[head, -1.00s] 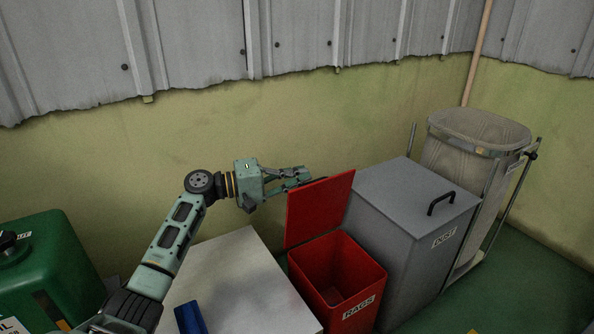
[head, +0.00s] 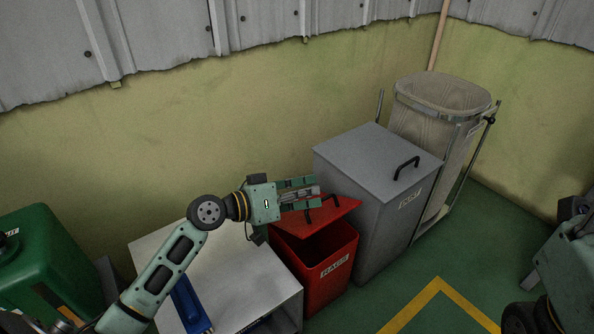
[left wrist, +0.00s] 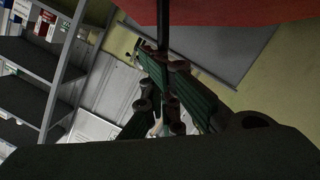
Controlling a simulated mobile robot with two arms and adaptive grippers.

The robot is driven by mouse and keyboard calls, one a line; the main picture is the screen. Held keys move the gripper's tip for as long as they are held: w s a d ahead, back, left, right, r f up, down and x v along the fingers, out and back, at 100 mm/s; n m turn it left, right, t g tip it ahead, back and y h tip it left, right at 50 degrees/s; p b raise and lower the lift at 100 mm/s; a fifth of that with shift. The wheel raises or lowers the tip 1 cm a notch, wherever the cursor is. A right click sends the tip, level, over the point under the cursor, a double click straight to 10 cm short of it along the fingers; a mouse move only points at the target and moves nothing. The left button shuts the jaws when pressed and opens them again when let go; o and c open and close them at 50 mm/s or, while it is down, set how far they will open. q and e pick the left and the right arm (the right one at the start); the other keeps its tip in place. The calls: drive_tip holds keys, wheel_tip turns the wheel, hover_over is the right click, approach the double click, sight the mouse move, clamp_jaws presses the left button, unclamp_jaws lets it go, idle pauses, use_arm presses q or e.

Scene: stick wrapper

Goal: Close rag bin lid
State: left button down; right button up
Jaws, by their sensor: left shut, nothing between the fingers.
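The red rag bin (head: 325,270), labelled RAGS, stands on the floor beside the grey dust bin. Its red lid (head: 338,207) is partly open, tilted above the bin, with a dark gap over the front; a dark handle shows on its top. My left gripper (head: 314,193) is shut and empty, at the lid's upper left side and partly covering it. I cannot tell whether it touches the lid. In the left wrist view a red panel (left wrist: 230,10) fills the top edge, close to the fingers.
The grey dust bin (head: 375,165) stands right of the rag bin, with a bag cart (head: 440,110) behind it. A white cabinet (head: 235,285) bearing a blue object (head: 188,300) is left. A green container (head: 45,265) stands far left. Floor in front is clear.

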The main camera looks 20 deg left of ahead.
sight(322, 225)
use_arm(q)
drive_tip(key=d+f+m, duration=0.1)
drive_tip(key=s+d+f+m, duration=0.1)
drive_tip(key=f, duration=0.1)
drive_tip(key=s+d+f+m+y, duration=0.1)
drive_tip(key=shift+s+d+f, duration=0.1)
drive_tip(key=shift+d+f, duration=0.2)
drive_tip(key=shift+d, duration=0.05)
drive_tip(key=shift+s+d+f+m+t+y, duration=0.2)
drive_tip(key=shift+d+f+m, duration=0.1)
drive_tip(key=shift+f, duration=0.2)
drive_tip(key=shift+s+d+f+m+t+y, duration=0.1)
drive_tip(key=shift+d+f+m+y, duration=0.15)
drive_tip(key=shift+f, duration=0.2)
